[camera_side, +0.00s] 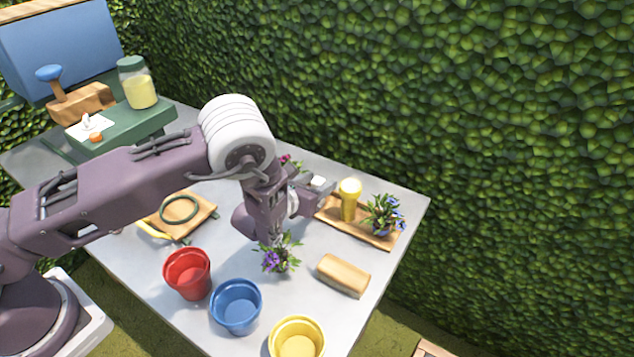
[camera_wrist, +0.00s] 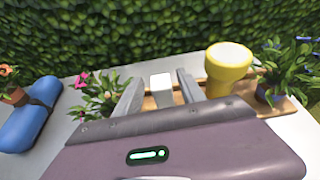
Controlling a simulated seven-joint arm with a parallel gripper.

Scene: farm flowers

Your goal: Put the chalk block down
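The chalk block (camera_wrist: 161,87) is a small white block, seen between the two fingers of my gripper (camera_wrist: 161,80) in the wrist view. Narrow gaps show on both sides of it, so the fingers look open around it. In the side view the chalk block (camera_side: 317,181) shows at the fingertips, near the left end of a wooden board (camera_side: 378,237). My gripper (camera_side: 311,193) reaches down over the far part of the table. I cannot tell whether the block's underside touches the board, because the gripper body hides it.
A yellow shaker-like object (camera_side: 349,200) and a blue-flowered plant (camera_side: 384,216) stand on the board, close right of my fingers. A purple-flowered plant (camera_side: 278,255), tan block (camera_side: 343,274), and red (camera_side: 188,272), blue (camera_side: 236,305) and yellow (camera_side: 297,340) pots stand nearer. A hedge rises behind.

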